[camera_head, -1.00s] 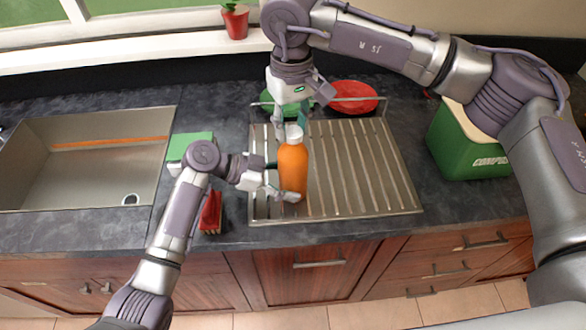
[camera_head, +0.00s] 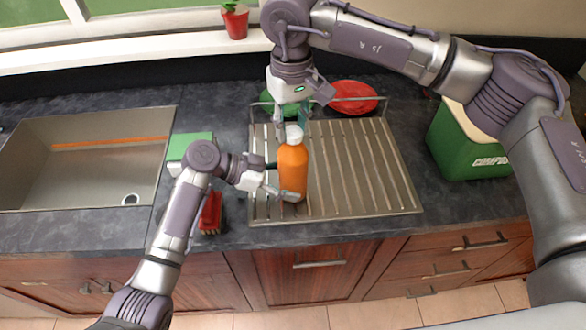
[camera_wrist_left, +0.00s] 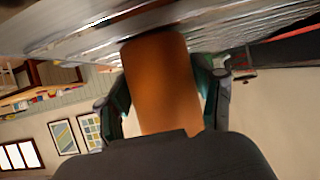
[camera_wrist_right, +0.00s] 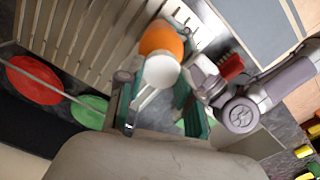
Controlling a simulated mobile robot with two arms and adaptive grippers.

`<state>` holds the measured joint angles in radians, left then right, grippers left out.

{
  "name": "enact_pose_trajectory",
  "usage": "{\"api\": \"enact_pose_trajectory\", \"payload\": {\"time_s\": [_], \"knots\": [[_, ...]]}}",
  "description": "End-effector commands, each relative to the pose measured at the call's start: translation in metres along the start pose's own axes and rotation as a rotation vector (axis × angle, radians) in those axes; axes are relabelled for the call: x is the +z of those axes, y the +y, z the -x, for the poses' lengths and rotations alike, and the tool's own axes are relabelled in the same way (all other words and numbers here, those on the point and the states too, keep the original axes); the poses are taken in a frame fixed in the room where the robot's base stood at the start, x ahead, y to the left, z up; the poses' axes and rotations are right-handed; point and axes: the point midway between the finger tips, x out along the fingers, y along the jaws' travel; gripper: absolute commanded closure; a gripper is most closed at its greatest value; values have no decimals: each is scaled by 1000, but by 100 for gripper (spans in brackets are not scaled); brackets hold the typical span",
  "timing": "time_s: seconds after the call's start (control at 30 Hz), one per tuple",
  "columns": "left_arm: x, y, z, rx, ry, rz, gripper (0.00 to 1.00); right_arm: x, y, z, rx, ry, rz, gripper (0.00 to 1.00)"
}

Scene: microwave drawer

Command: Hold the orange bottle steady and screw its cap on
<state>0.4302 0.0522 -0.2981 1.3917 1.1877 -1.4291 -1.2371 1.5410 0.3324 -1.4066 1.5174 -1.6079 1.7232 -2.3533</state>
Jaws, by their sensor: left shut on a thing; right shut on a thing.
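The orange bottle (camera_head: 293,170) stands upright on the metal drying rack (camera_head: 350,180), with its white cap (camera_head: 293,134) on top. My left gripper (camera_head: 282,181) is shut on the bottle's body from the left. In the left wrist view the bottle (camera_wrist_left: 163,85) sits between its two fingers. My right gripper (camera_head: 291,122) comes from above and is shut on the cap. In the right wrist view the cap (camera_wrist_right: 161,71) is at the fingertips, with the bottle (camera_wrist_right: 162,38) beyond it. Whether the cap is fully seated cannot be told.
A red plate (camera_head: 353,97) and a green plate (camera_head: 268,100) stand at the rack's back. The sink (camera_head: 85,160) is at the left. A green sponge-like block (camera_head: 190,146) and a red brush (camera_head: 210,213) lie near my left arm.

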Motion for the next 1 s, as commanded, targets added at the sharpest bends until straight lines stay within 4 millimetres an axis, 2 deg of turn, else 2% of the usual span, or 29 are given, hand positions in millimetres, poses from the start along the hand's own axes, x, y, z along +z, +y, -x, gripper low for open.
{"api": "enact_pose_trajectory", "payload": {"time_s": [0.13, 0.33, 0.53, 0.73, 1.0], "knots": [[0, 0, 0, 0, 0, 0, 96, 0, 0, 0, 0, 0, -44, 100], [0, 0, 0, 0, -1, 0, 96, 0, 0, 0, -1, -1, -311, 100], [0, 0, 0, 0, -1, 0, 96, 0, -1, 0, -2, -1, -448, 100], [0, 0, 0, 1, -1, 0, 96, 0, -1, 0, -3, -1, -710, 100], [0, 0, -1, 1, -1, 0, 96, 0, -2, 0, -5, -1, -933, 100]]}}
